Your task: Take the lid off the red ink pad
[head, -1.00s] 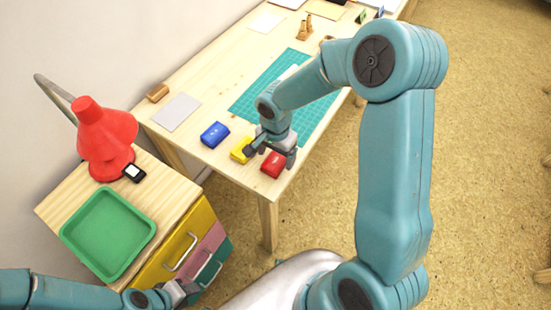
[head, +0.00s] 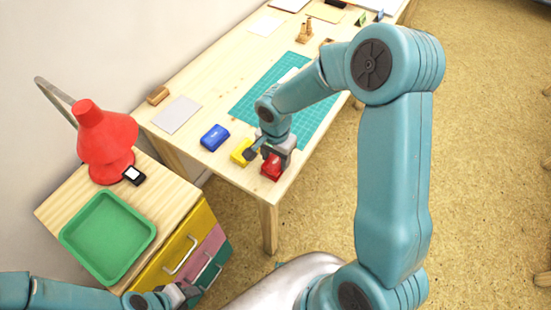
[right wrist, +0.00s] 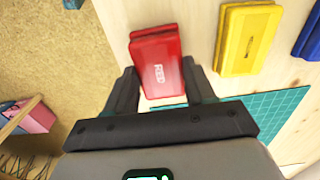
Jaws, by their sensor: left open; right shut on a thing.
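The red ink pad (head: 272,168) lies on the wooden table near its front corner, with its lid on. The lid's height above the base is too small to tell. My left gripper (head: 187,290) is low by the drawer front, open and holding nothing visible.
A yellow ink pad (head: 241,151) and a blue ink pad (head: 214,137) lie beside the red one. A green cutting mat (head: 255,98) lies behind. A green tray (head: 108,280), a red lamp (head: 105,140) and a black-and-white stamp-like item (head: 134,175) stand on the drawer cabinet.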

